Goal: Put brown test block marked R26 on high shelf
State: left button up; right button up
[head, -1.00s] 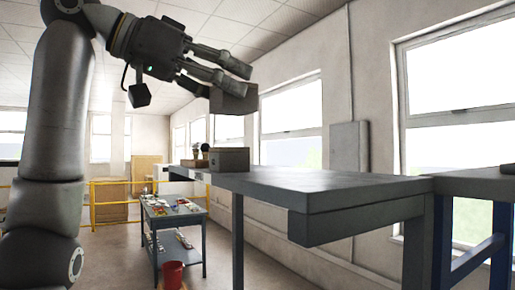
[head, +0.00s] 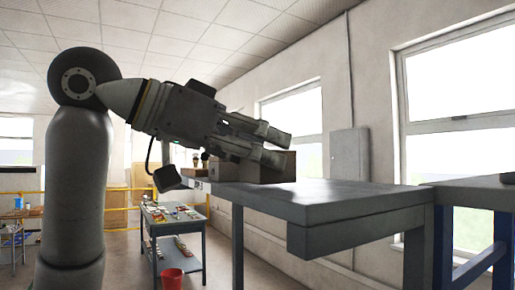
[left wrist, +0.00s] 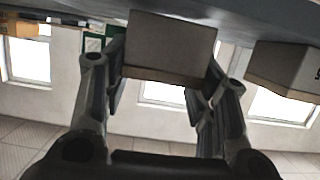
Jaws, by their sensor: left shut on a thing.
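My left gripper (head: 279,147) reaches down from the left and is shut on a brown block (head: 282,170). In the left wrist view the block (left wrist: 170,45) sits between the two fingers, its plain face towards the camera. I cannot read a marking on it. The block is at the level of the high shelf (head: 340,196), a grey top, over its far left part. I cannot tell whether it touches the surface. A second brown block (head: 222,171) stands on the shelf, partly hidden behind the gripper; a similar block (left wrist: 284,66) shows in the left wrist view. My right gripper is not in view.
The near part of the shelf top is bare. A lower blue table (head: 178,221) with small items and a red bucket (head: 172,277) stand below. A yellow rail (head: 120,208) runs behind. Another table (head: 480,188) adjoins at right.

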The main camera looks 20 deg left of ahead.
pick_arm(q)
jog(key=shift+a+f, duration=0.1)
jog(key=shift+f, duration=0.15)
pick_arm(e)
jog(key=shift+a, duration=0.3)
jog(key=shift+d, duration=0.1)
pick_arm(q)
jog(key=o, duration=1)
jog(key=shift+f, duration=0.15)
jog(key=o, duration=0.4)
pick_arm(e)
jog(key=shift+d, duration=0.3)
pick_arm(q)
jog(key=shift+s+a+r, duration=0.1)
jog(key=shift+s+r, duration=0.05)
jog(key=shift+r, duration=0.05)
jog(key=b+v, duration=0.3)
jog(key=v, duration=0.8)
jog(key=shift+s+a+r, duration=0.1)
jog(key=shift+s+r, duration=0.05)
jog(key=shift+s, duration=0.05)
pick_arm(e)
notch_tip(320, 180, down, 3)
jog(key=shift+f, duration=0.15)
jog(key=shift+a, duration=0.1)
